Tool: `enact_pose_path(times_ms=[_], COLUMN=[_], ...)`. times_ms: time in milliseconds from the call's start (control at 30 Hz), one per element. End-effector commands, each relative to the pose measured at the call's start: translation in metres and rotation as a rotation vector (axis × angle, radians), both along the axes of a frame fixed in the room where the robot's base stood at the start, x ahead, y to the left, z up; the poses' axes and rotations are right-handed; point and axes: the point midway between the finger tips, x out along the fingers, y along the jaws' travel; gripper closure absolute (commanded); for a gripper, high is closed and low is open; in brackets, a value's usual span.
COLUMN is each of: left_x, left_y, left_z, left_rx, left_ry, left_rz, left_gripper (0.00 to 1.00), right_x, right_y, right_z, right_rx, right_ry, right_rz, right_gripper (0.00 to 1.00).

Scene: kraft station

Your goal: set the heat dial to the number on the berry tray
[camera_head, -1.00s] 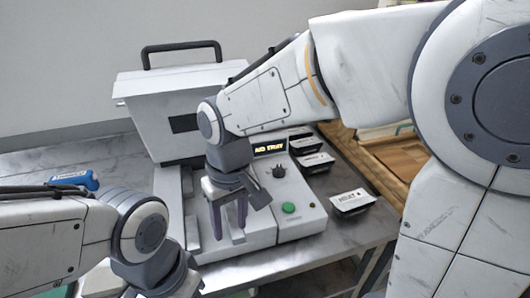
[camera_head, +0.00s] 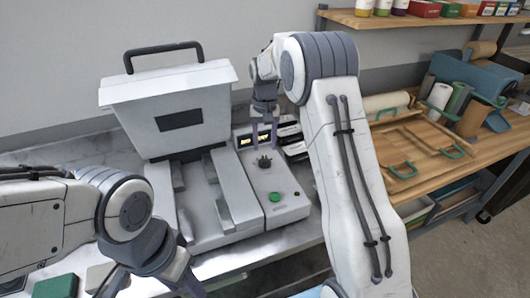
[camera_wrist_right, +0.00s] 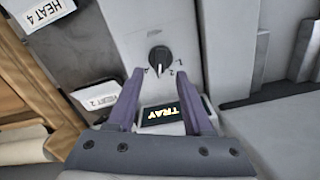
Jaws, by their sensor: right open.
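The black heat dial (camera_head: 264,162) sits on the right-hand panel of the white sealing machine (camera_head: 165,115). In the right wrist view the dial (camera_wrist_right: 159,58) has a white pointer line towards the display, with small numbers around it. My right gripper (camera_head: 265,143) is open and empty, its fingertips just short of the dial and above the display. The display (camera_wrist_right: 160,114) shows "TRAY". Black trays labelled "HEAT 4" (camera_wrist_right: 46,12) and "HEAT 2" (camera_wrist_right: 97,102) lie beside the panel; I cannot tell which is berry. My left gripper (camera_head: 180,288) is partly cut off at the bottom.
A green button (camera_head: 274,197) is on the panel in front of the dial. My right arm hides part of the tray row. A wooden bench (camera_head: 430,150) with rolls and boards stands at right. A green block (camera_head: 56,287) is at the front left.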

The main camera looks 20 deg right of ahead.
Motion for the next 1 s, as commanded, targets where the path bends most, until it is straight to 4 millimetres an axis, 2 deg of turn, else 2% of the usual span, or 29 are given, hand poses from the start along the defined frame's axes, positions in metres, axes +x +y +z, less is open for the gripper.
enact_pose_path(times_ms=[100,300,667,767,800,1000], left_x=[0.000,0.000,0.000,0.000,0.000,0.000], left_y=[0.000,0.000,0.000,0.000,0.000,0.000], left_z=[0.006,0.011,0.011,0.011,0.011,0.011], left_rx=[0.000,0.000,0.000,0.000,0.000,0.000], left_ry=[0.000,0.000,0.000,0.000,0.000,0.000], left_rz=[0.000,0.001,0.001,0.001,0.001,0.001], left_gripper=[0.50,0.50,0.50,0.50,0.50,0.50], right_x=[-0.001,0.000,0.000,0.000,0.000,0.000], right_y=[0.000,0.001,0.001,0.001,0.001,0.000], right_z=[-0.020,-0.044,-0.050,-0.050,-0.050,-0.050], right_rx=[0.000,0.000,0.001,0.001,0.001,0.001], right_ry=[0.004,0.001,-0.001,-0.001,-0.001,-0.001], right_rz=[0.001,0.001,0.001,0.001,0.001,-0.001], right_gripper=[0.49,0.49,0.49,0.83,0.98,1.00])
